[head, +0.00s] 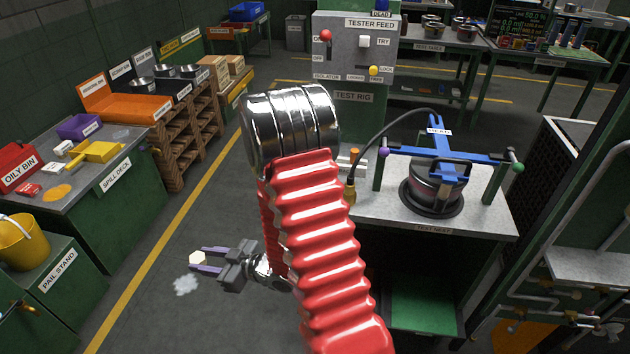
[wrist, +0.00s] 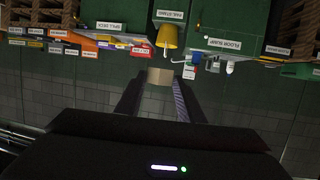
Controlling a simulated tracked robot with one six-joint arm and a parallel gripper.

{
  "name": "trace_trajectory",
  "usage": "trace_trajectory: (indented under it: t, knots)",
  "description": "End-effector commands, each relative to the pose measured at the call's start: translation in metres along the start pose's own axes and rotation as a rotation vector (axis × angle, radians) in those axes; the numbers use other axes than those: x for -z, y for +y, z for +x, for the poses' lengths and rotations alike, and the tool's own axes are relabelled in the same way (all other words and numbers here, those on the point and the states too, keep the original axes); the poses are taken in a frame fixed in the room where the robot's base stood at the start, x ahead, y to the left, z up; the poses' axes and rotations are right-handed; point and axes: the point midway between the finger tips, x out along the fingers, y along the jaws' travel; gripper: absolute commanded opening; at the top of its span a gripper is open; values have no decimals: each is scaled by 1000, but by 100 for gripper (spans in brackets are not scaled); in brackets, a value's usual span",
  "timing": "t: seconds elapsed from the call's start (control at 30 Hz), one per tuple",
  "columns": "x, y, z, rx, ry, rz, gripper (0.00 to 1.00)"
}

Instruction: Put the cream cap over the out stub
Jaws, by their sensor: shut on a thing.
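My gripper (head: 197,259) is at the lower left of the head view, over the open floor, with its fingers pointing left. It is shut on the small cream cap (head: 198,257), which sits between the fingertips. In the wrist view the cap (wrist: 160,77) shows as a tan block between the two dark fingers (wrist: 158,95). I cannot pick out the out stub in either view. Pipes (head: 565,195) run along the right edge of the head view, but no label on them is readable.
The spill deck (head: 116,173) and pail stand (head: 58,270) with a yellow pail (head: 22,238) stand left. The test bench (head: 480,215) with a clamped pot (head: 435,185) stands right of my arm. The floor near my gripper is clear, with a pale patch (head: 186,285).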

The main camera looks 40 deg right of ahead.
Motion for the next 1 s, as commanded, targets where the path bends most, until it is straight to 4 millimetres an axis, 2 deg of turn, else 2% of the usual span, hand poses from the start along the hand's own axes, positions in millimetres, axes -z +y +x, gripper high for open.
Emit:
trace_trajectory:
  t: [0.23, 0.37, 0.47, 0.67, 0.87, 1.0]
  knots:
    - [2, 13, -4, -29, 0, 8, 14]
    - [10, 40, -11, -91, 3, 24, 14]
    - [21, 73, -21, -171, 5, 47, 14]
    - [49, 151, -60, -374, 6, 110, 14]
    - [79, 220, -114, -583, 7, 176, 14]
    - [100, 260, -161, -730, 8, 221, 14]
